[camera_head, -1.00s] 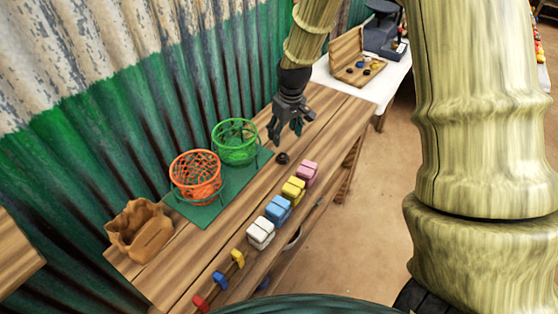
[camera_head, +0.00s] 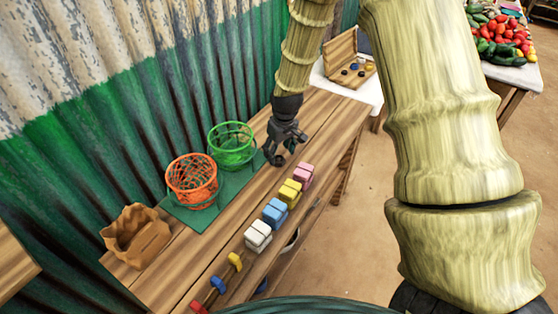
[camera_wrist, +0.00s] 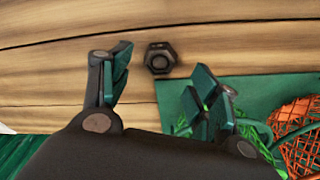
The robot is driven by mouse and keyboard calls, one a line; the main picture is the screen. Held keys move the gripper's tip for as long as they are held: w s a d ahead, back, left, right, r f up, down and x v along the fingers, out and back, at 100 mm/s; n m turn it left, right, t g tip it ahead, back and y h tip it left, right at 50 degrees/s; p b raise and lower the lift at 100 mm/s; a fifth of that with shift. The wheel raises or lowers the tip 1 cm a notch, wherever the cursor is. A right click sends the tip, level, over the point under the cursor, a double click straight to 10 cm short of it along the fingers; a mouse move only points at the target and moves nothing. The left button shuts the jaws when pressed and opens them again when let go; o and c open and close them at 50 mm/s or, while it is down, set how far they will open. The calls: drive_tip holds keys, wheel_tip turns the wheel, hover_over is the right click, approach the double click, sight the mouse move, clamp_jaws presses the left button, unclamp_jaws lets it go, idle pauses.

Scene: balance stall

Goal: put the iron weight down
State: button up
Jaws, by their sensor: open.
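The iron weight (camera_wrist: 160,57) is a small dark hexagonal piece with a round centre. In the wrist view it lies on the wooden counter (camera_wrist: 60,75), just off the edge of the green mat (camera_wrist: 260,90). My gripper (camera_wrist: 162,64) is open and empty, its two fingers on either side of the weight in the picture; I cannot tell how far above it they are. In the head view my gripper (camera_head: 281,156) points down low over the counter, right of the green basket (camera_head: 232,146), and hides the weight.
An orange basket (camera_head: 192,181) stands beside the green one on the mat. A brown sack (camera_head: 136,236) is at the counter's left end. White, blue, yellow and pink blocks (camera_head: 274,211) line the front edge. An open wooden case (camera_head: 350,60) stands on the white table behind.

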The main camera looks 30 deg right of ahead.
sight(279, 159)
drive_tip(key=shift+w+d+f, duration=0.1)
drive_tip(key=shift+w+f, duration=0.1)
drive_tip(key=shift+f, duration=1.55)
drive_tip(key=shift+c, duration=0.4)
drive_tip(key=c, duration=1.2)
drive_tip(key=shift+r+b, duration=0.3)
drive_tip(key=shift+r, duration=4.7)
clamp_jaws()
